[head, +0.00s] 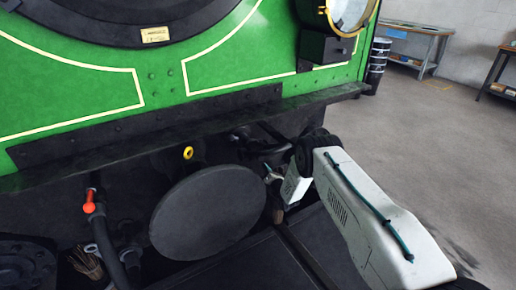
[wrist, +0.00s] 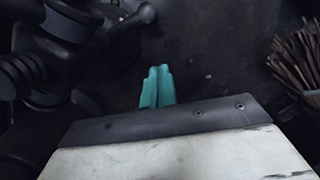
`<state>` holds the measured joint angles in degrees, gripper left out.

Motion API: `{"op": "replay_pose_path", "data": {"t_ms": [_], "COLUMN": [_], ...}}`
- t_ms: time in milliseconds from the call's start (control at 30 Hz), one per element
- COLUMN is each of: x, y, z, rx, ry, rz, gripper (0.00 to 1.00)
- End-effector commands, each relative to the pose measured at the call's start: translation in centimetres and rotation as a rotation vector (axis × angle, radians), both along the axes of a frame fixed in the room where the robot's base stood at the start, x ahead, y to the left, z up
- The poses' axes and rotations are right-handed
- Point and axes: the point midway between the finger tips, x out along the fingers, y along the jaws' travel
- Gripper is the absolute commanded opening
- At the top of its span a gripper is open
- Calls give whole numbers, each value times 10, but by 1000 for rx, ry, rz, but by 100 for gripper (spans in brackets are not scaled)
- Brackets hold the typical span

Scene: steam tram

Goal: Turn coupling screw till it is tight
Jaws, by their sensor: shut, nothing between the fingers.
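My gripper (wrist: 157,72) shows in the wrist view as two teal fingers, shut side by side with nothing between them. In the wrist view, dark metal parts fill the upper left, with ribbed round pieces and a bar (wrist: 130,22) ending in a rounded knob. These look like the coupling screw and its handle, but the dark shading makes this uncertain. The fingers are to the right of these parts and appear apart from them. In the head view, my gripper (head: 268,170) is small and partly hidden, beside the large round buffer plate (head: 207,212) and below the tram's front beam.
The green tram front (head: 75,90) and dark beam (head: 130,128) stand above the work area. A red-handled hose tap (head: 90,203) is at left. Open floor (head: 440,145) stretches to the right.

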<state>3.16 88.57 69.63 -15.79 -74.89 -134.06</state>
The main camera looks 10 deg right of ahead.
Motion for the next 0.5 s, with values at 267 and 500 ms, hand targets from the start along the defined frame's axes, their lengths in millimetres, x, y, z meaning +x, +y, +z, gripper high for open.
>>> {"op": "replay_pose_path", "data": {"t_ms": [267, 500], "x": [49, 84], "y": [31, 39], "z": [5, 8], "rx": [1, 1], "ry": [-3, -2], "rz": [20, 20], "gripper": [0, 0]}}
